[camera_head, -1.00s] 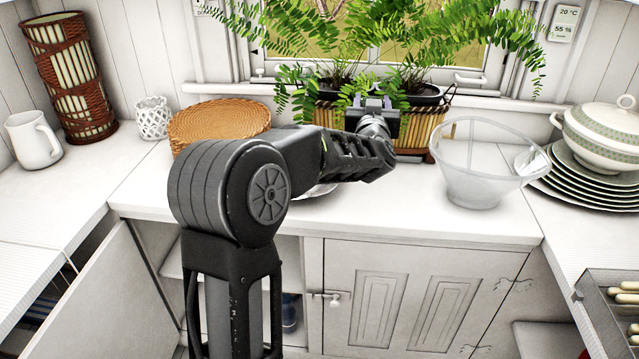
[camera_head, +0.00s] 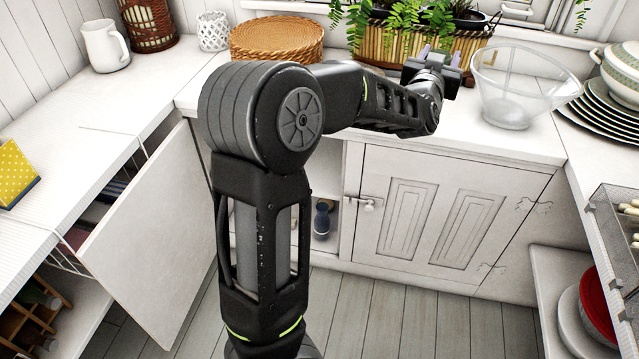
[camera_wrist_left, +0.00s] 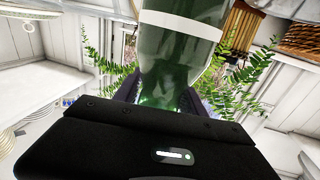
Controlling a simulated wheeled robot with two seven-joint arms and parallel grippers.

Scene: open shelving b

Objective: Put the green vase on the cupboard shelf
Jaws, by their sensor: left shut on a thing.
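The green vase (camera_wrist_left: 180,62) is dark green glass with a pale band, in the left wrist view. My left gripper (camera_wrist_left: 162,92) is shut on it, with a finger on each side. In the head view my left gripper (camera_head: 441,55) is over the counter in front of the plant basket, and I cannot make out the vase there. The cupboard (camera_head: 430,212) is under the counter, its left door (camera_head: 160,245) open and its right door shut. My left arm hides much of the opening and its shelf. My right gripper is not in view.
A dark blue vessel (camera_head: 322,218) stands inside the cupboard opening. On the counter are a round wicker basket (camera_head: 277,38), a plant basket (camera_head: 385,45), a clear bowl (camera_head: 518,88) and stacked plates (camera_head: 600,108). The floor (camera_head: 400,310) before the cupboard is clear.

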